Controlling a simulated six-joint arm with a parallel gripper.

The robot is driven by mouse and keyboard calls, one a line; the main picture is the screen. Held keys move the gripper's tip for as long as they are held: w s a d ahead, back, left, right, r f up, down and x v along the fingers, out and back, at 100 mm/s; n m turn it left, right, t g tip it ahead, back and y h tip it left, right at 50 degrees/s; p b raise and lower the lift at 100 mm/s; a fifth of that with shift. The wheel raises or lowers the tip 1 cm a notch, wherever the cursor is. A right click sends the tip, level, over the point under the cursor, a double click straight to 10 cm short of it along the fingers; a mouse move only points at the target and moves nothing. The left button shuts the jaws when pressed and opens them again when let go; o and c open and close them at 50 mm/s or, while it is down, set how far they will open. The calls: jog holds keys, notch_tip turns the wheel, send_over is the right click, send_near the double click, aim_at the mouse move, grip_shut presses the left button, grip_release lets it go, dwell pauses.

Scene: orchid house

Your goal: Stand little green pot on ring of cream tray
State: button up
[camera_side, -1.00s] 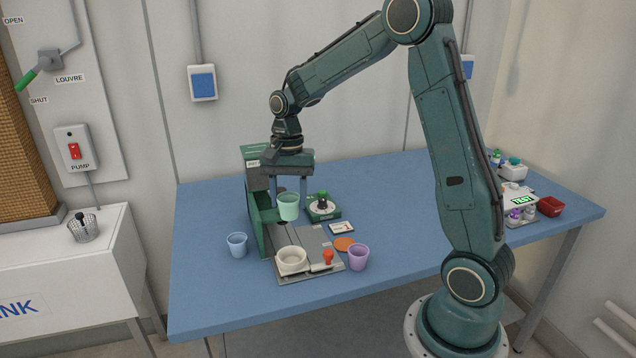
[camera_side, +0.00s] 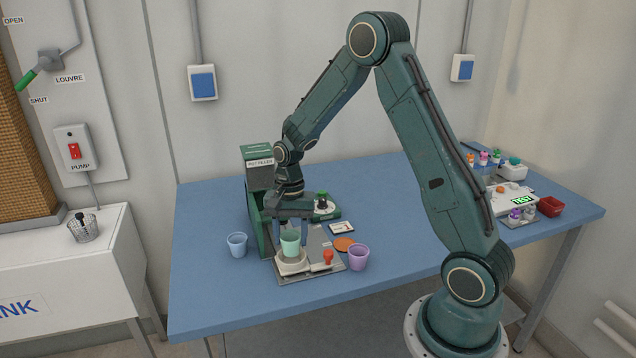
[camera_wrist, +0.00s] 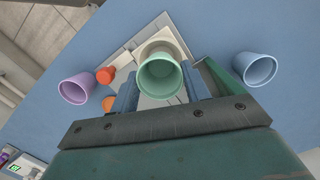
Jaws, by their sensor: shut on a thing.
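The little green pot (camera_side: 290,243) is a small pale mint cup, upright, between the fingers of my gripper (camera_side: 291,240). My gripper is shut on it; in the wrist view the pot (camera_wrist: 160,80) shows its open top between the blue-grey fingers. The ring also shows behind the pot in the wrist view (camera_wrist: 161,45).
The green pot filler (camera_side: 258,170) stands close behind my gripper. A red knob (camera_side: 328,257) is on the tray's right. A blue cup (camera_side: 237,244) stands left, a purple cup (camera_side: 358,257) right, near an orange disc (camera_side: 344,244). The table's left front is clear.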

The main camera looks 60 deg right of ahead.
aim_at(291, 244)
jog(key=shift+f, duration=1.45)
jog(key=o, duration=0.9)
jog(key=shift+f, duration=0.1)
jog(key=shift+o, duration=0.2)
notch_tip(291, 244, up, 12)
jog(key=d, duration=0.1)
jog(key=shift+w+d, duration=0.15)
jog(key=shift+w, duration=0.1)
